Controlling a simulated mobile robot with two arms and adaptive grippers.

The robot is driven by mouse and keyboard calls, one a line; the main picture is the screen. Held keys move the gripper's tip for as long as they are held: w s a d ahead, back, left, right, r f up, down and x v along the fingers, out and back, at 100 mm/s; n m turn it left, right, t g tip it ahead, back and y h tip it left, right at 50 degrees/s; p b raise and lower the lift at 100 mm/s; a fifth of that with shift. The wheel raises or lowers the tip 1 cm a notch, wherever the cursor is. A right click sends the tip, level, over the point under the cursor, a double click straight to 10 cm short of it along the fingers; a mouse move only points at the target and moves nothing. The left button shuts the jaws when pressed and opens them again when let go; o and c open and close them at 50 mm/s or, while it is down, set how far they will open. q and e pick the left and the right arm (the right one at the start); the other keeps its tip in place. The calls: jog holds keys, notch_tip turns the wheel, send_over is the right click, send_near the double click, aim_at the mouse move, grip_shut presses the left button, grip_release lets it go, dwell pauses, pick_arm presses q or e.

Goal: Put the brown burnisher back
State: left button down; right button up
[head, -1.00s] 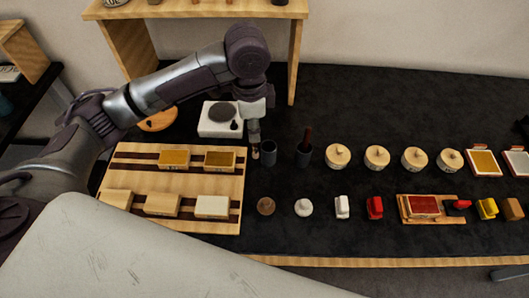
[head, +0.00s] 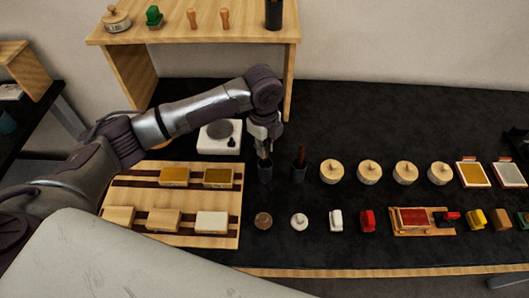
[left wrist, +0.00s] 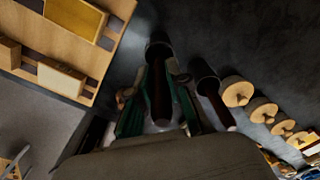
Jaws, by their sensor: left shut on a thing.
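My left gripper (head: 263,146) is shut on the brown burnisher (head: 265,161), pointing down over the left dark cup (head: 265,175). In the left wrist view the burnisher's dark brown handle (left wrist: 160,95) lies between the green-padded fingers (left wrist: 157,100). Its far end meets the mouth of the left cup (left wrist: 158,44), and its tip is hidden, apparently inside. The right dark cup (head: 299,174) holds another reddish-brown handled tool (head: 301,155). That tool (left wrist: 219,107) also shows beside my gripper in the left wrist view. My right gripper is not in view.
A wooden tray (head: 150,190) with several blocks lies left of the cups. A white stand (head: 220,140) with a grey disc is behind. Several round lidded boxes (head: 369,171) stand to the right. A wooden shelf (head: 190,32) rises behind. Small stamps (head: 336,219) line the front.

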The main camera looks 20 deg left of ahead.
aim_at(265, 164)
pick_arm(q)
notch_tip(265, 164, down, 2)
jog(key=shift+s+f+p, duration=0.1)
jog(key=shift+f+p, duration=0.15)
jog(key=shift+p, duration=0.05)
jog(key=shift+f, duration=0.3)
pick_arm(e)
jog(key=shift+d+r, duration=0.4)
pick_arm(q)
jog(key=shift+f, duration=0.15)
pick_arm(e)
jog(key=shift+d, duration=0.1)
pick_arm(q)
jog(key=c, duration=1.1)
grip_release()
jog(key=shift+c, duration=0.2)
